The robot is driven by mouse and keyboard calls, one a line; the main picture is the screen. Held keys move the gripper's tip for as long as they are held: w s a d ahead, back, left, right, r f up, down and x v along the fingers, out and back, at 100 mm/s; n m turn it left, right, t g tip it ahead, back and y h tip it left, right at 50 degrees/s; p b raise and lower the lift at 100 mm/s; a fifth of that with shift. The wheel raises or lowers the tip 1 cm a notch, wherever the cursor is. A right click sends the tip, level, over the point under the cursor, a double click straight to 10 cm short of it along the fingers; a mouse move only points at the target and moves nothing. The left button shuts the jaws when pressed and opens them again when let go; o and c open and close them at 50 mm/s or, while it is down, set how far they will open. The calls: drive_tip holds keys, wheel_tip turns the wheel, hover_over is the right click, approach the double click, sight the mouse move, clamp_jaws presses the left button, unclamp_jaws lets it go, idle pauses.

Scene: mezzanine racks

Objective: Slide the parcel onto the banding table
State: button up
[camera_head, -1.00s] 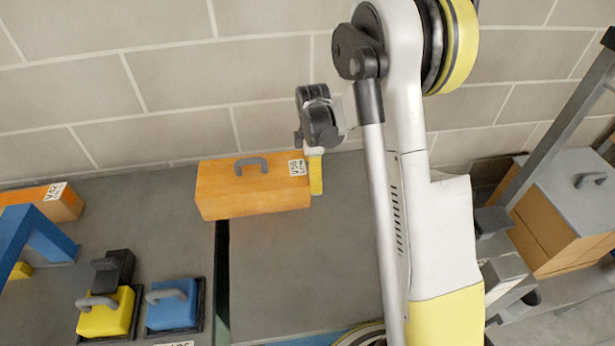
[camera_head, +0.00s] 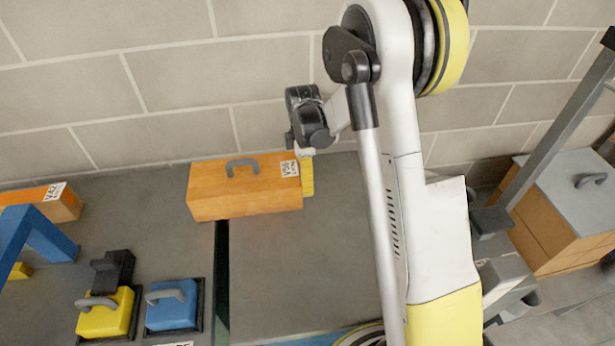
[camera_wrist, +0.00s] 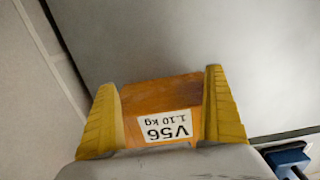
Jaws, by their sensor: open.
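The orange parcel (camera_head: 235,198) with a grey handle lies across the dark gap between two grey table tops. Its left part is over the left top (camera_head: 165,215) and most of it is over the right top (camera_head: 290,260). Which one is the banding table is not marked. My gripper (camera_head: 307,173) is at the parcel's right end, with one yellow finger showing there. In the wrist view my open gripper (camera_wrist: 163,115) has a yellow finger on each side of the parcel (camera_wrist: 160,93), labelled V56, 1.10 kg. I cannot tell whether they touch it.
A blue angled block (camera_head: 45,240) and another orange box (camera_head: 58,203) stand at far left. Yellow (camera_head: 105,318) and blue (camera_head: 172,312) handled blocks and a black one (camera_head: 118,266) stand in front. The wall (camera_head: 200,95) runs close behind. The left top is clear just left of the parcel.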

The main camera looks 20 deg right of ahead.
drive_tip(key=shift+w+a, duration=0.25)
drive_tip(key=shift+a, duration=0.8)
idle(0.7)
drive_tip(key=shift+d, duration=0.1)
drive_tip(key=shift+s+d, duration=0.2)
drive_tip(key=shift+d, duration=0.5)
drive_tip(key=shift+s+d, duration=0.2)
drive_tip(key=shift+d, duration=0.45)
wheel_tip(320, 180, up, 13)
drive_tip(key=p, duration=0.7)
drive_tip(key=shift+p, duration=0.4)
drive_tip(key=f+b, duration=0.3)
drive_tip(key=f, duration=0.1)
drive_tip(key=f+b, duration=0.4)
drive_tip(key=a+f+b, duration=0.1)
drive_tip(key=f+b, duration=0.3)
drive_tip(key=f, duration=0.1)
drive_tip(key=shift+w, duration=0.15)
